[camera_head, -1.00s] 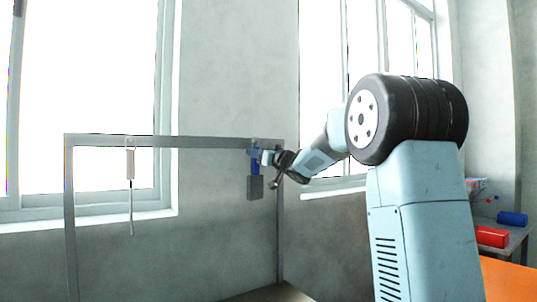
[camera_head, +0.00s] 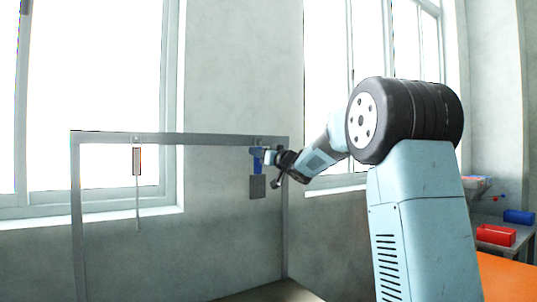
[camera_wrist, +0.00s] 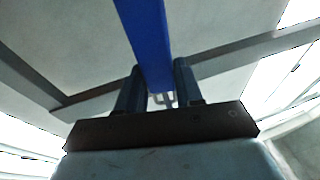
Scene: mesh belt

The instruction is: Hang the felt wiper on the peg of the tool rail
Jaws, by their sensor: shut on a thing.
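The felt wiper has a blue handle (camera_head: 257,162) and a dark grey pad (camera_head: 258,187) hanging below it. It is upright just under the right end of the tool rail (camera_head: 200,139). My gripper (camera_head: 268,157) reaches in from the right and is shut on the handle. In the wrist view, the blue handle (camera_wrist: 148,35) runs between the two fingers of my gripper (camera_wrist: 156,85). A small peg fitting (camera_head: 259,140) shows on the rail right above the handle. I cannot tell whether the handle's top is around the peg or only near it.
Another tool with a pale grip (camera_head: 136,160) and a thin rod hangs near the rail's left end. The frame's right post (camera_head: 286,220) stands close beside my gripper. A red roll (camera_head: 496,235) and a blue roll (camera_head: 519,216) lie on a bench at far right.

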